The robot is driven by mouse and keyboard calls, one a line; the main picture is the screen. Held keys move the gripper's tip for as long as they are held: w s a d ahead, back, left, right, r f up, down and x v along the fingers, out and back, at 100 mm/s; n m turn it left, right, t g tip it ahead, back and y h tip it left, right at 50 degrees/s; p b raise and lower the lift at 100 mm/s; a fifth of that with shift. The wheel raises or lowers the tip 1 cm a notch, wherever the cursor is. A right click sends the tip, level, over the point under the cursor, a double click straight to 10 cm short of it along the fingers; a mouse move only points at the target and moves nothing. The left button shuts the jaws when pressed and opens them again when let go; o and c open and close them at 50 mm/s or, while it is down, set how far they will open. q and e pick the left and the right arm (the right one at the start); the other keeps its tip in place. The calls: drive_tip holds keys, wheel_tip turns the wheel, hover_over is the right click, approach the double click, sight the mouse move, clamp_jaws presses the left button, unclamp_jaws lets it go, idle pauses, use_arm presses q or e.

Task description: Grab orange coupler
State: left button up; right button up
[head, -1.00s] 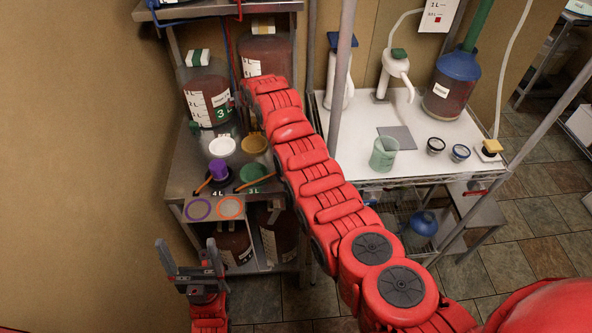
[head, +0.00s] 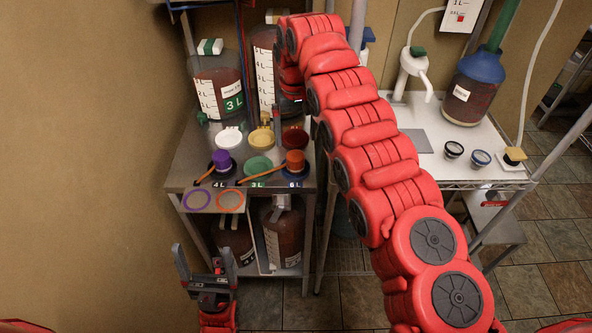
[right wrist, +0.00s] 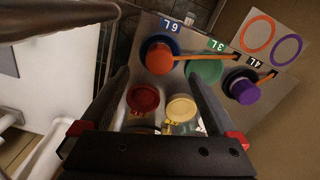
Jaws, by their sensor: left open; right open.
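The orange coupler (head: 295,160) stands on a dark round pad at the 6L label, on the right of the steel table's front row. It also shows in the right wrist view (right wrist: 159,60), with an orange stick-like handle running to the right. My right gripper (right wrist: 158,76) is open and empty; its fingertips point toward the coupler, which lies just beyond and between them in that view. I cannot tell the gap. In the head view the right gripper is mostly hidden by its arm. My left gripper (head: 203,257) is open and empty, low in front of the table.
A purple coupler (head: 221,160) stands at 4L, with a green disc (head: 258,166) at 3L between. Large bottles (head: 217,85) stand at the back. Purple and orange rings (head: 230,200) mark the front edge.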

sight(295, 155)
wheel_tip(295, 155, down, 3)
drive_tip(key=shift+a+r+p, duration=0.1)
drive_tip(key=shift+p, duration=0.45)
drive_tip(key=shift+f, duration=0.65)
drive_tip(key=shift+f+p, duration=0.4)
drive_tip(key=shift+p, duration=0.1)
drive_tip(key=f+p, duration=0.2)
drive_tip(key=f, duration=0.2)
drive_tip(key=shift+w+f, duration=0.15)
drive_tip(key=shift+w, duration=0.05)
drive_tip(key=shift+f, duration=0.15)
clamp_jaws()
